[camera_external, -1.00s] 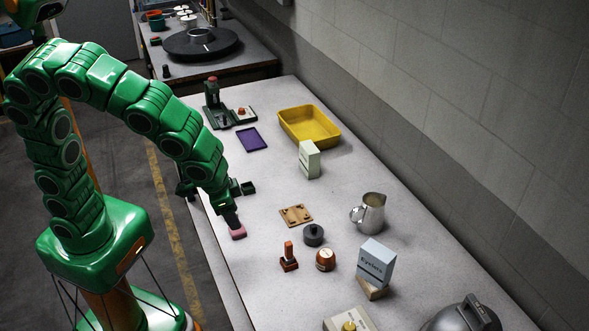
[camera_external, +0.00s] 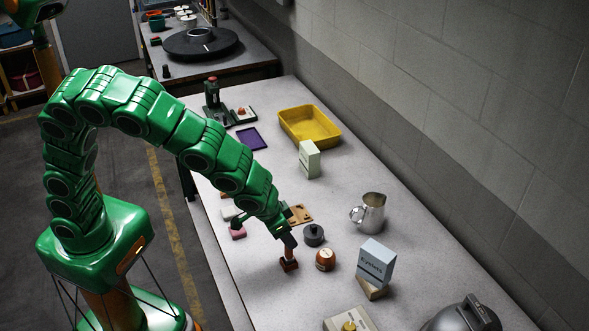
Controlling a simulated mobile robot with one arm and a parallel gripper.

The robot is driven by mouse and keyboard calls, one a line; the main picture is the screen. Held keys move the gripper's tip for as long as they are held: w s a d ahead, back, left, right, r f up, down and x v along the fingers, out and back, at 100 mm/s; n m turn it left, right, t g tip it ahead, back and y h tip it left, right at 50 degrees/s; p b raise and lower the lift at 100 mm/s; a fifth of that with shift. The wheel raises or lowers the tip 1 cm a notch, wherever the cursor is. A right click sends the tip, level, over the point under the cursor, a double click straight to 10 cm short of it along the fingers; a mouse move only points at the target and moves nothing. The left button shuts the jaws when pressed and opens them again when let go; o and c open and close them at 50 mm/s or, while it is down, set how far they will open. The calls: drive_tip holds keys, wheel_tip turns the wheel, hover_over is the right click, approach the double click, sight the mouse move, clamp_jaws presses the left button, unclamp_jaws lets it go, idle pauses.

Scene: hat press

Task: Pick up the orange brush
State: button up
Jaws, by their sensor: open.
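The orange brush (camera_external: 289,265) stands on the grey worktable, with its dark orange base showing below my gripper. Its upright handle, seen a second ago, is now hidden by my gripper. My gripper (camera_external: 288,246) is open and points down right over the brush, at the height of its handle. I cannot tell whether the fingers are around the handle or just above it, or whether they touch it.
A round brown jar (camera_external: 325,260) and a dark round puck (camera_external: 314,235) stand close to the right. A wooden plate (camera_external: 300,214) lies behind. A blue-grey box (camera_external: 376,262) and metal pitcher (camera_external: 369,213) stand farther right.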

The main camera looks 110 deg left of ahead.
sight(289, 254)
drive_tip(key=shift+s+d+f+x, duration=0.1)
drive_tip(key=shift+s+x, duration=0.05)
drive_tip(key=shift+x, duration=0.75)
drive_tip(key=shift+s+d+f+x, duration=0.1)
drive_tip(key=shift+s+x, duration=0.05)
drive_tip(key=shift+x, duration=0.75)
drive_tip(key=shift+s+d+x, duration=0.15)
drive_tip(key=shift+x, duration=0.75)
clamp_jaws()
